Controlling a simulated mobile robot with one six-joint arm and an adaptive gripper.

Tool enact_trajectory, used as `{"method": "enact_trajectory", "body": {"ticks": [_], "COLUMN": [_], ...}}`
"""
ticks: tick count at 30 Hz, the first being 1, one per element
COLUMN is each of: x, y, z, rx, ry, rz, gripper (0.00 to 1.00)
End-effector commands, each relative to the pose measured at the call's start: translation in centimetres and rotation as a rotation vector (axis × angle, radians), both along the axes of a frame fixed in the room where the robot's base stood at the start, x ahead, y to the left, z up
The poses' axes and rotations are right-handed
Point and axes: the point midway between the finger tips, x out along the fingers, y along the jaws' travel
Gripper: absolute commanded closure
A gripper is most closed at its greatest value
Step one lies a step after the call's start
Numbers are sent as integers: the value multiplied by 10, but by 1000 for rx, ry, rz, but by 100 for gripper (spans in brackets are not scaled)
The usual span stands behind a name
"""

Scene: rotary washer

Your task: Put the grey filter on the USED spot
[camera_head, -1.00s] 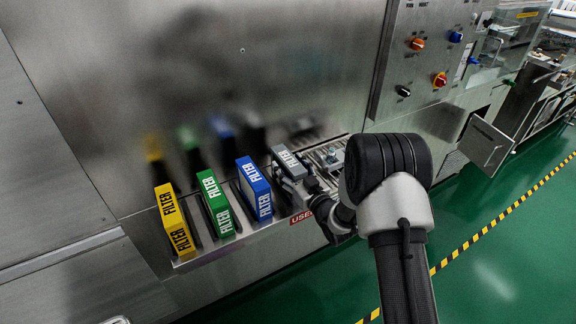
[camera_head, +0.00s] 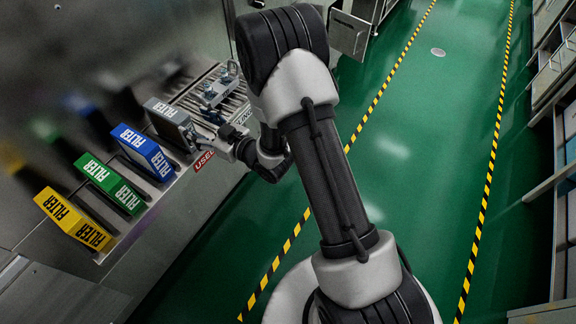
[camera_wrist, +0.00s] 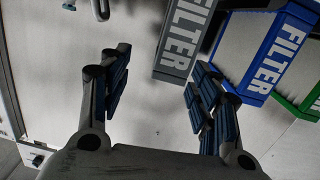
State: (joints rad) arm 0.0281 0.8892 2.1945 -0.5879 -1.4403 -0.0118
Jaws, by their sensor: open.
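The grey filter (camera_head: 168,118), marked FILTER, stands on the metal ledge (camera_head: 145,220) to the right of the blue filter, just behind the red USED label (camera_head: 203,160). It also shows in the wrist view (camera_wrist: 183,38), at the top, ahead of my fingers and nearer the right one. My gripper (camera_head: 203,136) is beside the filter's right side in the head view, partly hidden by my arm. In the wrist view my gripper (camera_wrist: 158,72) is open, with nothing held between its fingers. Whether a finger touches the filter cannot be told.
The blue (camera_head: 143,152), green (camera_head: 109,183) and yellow (camera_head: 73,217) filters stand in a row to the left on the ledge. A metal rack with fittings (camera_head: 216,92) lies behind my gripper. The green floor (camera_head: 400,150) on the right is clear.

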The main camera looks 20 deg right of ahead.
Motion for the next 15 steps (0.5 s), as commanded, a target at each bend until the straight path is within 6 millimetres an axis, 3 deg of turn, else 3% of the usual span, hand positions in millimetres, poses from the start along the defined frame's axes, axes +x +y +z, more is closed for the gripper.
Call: {"method": "enact_trajectory", "body": {"ticks": [4, 8, 11, 15], "x": [13, 11, -5, -47], "y": [-19, -45, -70, -102], "z": [36, 69, 97, 130], "rx": [-117, -219, -283, -334], "ry": [64, 159, 251, 399], "rz": [-73, -168, -256, -373], "gripper": [43, 43, 43, 43]}}
